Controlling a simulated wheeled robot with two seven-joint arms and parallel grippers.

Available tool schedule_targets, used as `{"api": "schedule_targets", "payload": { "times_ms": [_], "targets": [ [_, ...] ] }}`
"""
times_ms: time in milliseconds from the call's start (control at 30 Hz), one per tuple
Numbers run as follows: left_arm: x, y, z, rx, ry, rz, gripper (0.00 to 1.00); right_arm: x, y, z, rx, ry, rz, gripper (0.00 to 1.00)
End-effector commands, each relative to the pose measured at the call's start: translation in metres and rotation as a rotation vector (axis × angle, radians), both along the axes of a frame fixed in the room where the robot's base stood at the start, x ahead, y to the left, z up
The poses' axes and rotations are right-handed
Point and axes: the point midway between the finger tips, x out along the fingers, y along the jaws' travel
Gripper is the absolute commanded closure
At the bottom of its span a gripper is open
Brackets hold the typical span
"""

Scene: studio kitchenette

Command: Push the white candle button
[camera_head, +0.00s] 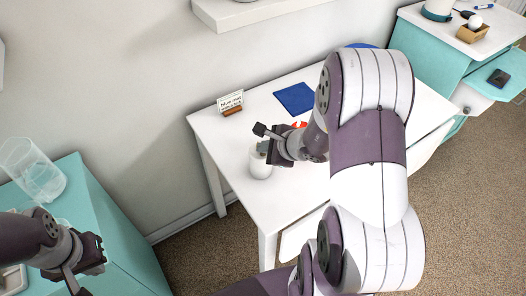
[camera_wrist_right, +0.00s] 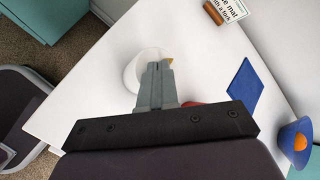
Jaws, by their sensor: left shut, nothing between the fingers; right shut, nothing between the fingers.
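The white candle (camera_head: 260,164) stands upright near the left end of the white table, and it also shows from above in the right wrist view (camera_wrist_right: 131,75). My right gripper (camera_head: 265,149) is shut and empty, with its fingertips (camera_wrist_right: 158,66) over the candle's top. The fingers cover part of the candle, and I cannot tell whether they touch it. The button is not clearly visible. My left gripper (camera_head: 73,284) is shut and empty at the lower left, far from the candle.
On the white table (camera_head: 220,140) are a small sign (camera_head: 231,102), a blue mat (camera_head: 295,98) and a partly hidden red thing (camera_head: 300,125). A blue bowl (camera_wrist_right: 289,139) holds an orange ball. A clear container (camera_head: 33,170) stands on the teal cabinet by my left arm.

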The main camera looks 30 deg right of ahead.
Motion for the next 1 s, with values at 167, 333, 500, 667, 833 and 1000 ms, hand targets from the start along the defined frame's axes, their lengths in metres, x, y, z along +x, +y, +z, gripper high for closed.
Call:
{"api": "schedule_targets", "payload": {
  "times_ms": [167, 333, 500, 667, 833, 1000],
  "targets": [
    [0.0, 0.0, -0.003, 0.0, 0.0, 0.0, 1.0, 0.0, 0.0, -0.002, 0.0, 0.0, 0.0, 1.0],
    [0.0, 0.0, -0.001, 0.0, 0.0, 0.0, 1.0, 0.0, 0.0, 0.0, 0.0, 0.0, 0.0, 1.0],
    [0.0, 0.0, 0.004, 0.0, 0.0, 0.0, 1.0, 0.0, 0.0, 0.01, -0.001, -0.001, 0.0, 1.0],
    [0.0, 0.0, 0.003, 0.0, 0.0, 0.0, 1.0, 0.0, 0.0, 0.01, 0.0, 0.0, 0.0, 1.0],
    [0.0, 0.0, 0.005, 0.0, 0.0, 0.0, 1.0, 0.0, 0.0, 0.013, 0.0, 0.0, 0.0, 1.0],
    [0.0, 0.0, 0.021, 0.0, 0.0, 0.0, 1.0, 0.0, 0.0, 0.033, -0.001, -0.001, 0.0, 1.0]
  ]
}}
